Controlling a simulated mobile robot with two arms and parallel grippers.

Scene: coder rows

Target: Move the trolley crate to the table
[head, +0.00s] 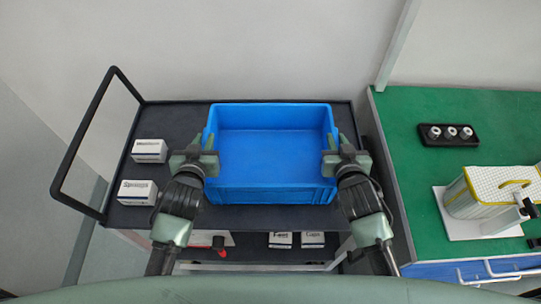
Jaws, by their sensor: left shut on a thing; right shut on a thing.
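The blue crate (270,193) is empty and sits over the dark top of the trolley (165,120) in the head view. I cannot tell whether it rests on the trolley or is slightly raised. My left gripper (207,150) is shut on the crate's left wall. My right gripper (334,152) is shut on its right wall. The table (410,165) with a green top stands to the right of the trolley.
Two white boxes (149,150) (137,192) lie on the trolley's left side, by its black handle (82,140). More boxes (281,240) are on the lower shelf. The table's left part is clear.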

